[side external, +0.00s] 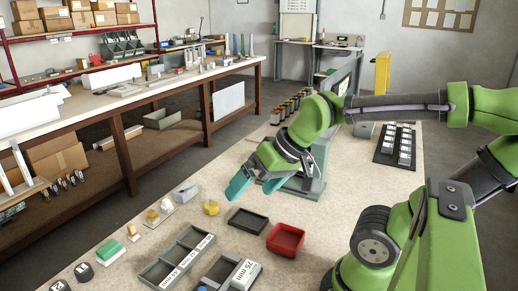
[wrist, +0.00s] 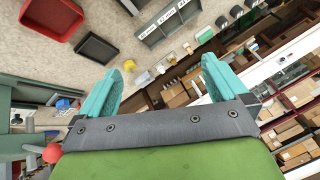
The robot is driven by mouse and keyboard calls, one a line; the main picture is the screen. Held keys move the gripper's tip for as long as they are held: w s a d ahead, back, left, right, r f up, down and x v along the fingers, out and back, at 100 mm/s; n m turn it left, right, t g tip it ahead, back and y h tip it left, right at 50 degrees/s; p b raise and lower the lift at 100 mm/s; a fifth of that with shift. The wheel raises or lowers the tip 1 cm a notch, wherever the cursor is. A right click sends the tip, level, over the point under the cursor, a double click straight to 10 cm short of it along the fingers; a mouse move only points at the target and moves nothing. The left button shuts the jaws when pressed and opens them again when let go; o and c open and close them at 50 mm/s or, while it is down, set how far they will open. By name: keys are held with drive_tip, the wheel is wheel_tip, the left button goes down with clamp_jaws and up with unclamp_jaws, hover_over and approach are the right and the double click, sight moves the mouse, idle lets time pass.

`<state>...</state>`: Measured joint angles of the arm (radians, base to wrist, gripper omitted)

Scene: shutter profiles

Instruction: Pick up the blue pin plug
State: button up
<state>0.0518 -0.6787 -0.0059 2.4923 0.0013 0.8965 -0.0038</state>
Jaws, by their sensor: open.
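A small blue piece (side external: 202,288), possibly the blue pin plug, is partly cut off at the bottom edge of the side view, at the dark grey labelled tray (side external: 222,272). Its shape is too small to tell. My gripper (side external: 253,190) has two teal fingers spread apart with nothing between them. It is above the worktop, beyond the trays and well apart from the blue piece. In the wrist view my gripper (wrist: 168,64) is also open and empty. A small blue spot (wrist: 16,121) shows at the left of that view; I cannot tell what it is.
A red bin (side external: 286,240), a black tray (side external: 247,221) and a grey divided tray (side external: 177,258) stand on the worktop. A yellow piece (side external: 211,208) is near my gripper. A green machine (side external: 305,182) stands behind it. Bare worktop (side external: 335,215) lies at right.

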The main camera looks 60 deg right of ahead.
drive_tip(key=shift+s+a+r+n+t, duration=0.3)
drive_tip(key=shift+s+a+r, duration=0.05)
drive_tip(key=shift+a+r, duration=0.15)
drive_tip(key=shift+c, duration=0.5)
drive_tip(key=shift+a+r, duration=0.2)
drive_tip(key=shift+a, duration=0.05)
drive_tip(key=c, duration=0.3)
drive_tip(key=shift+c, duration=0.2)
drive_tip(key=shift+d, duration=0.1)
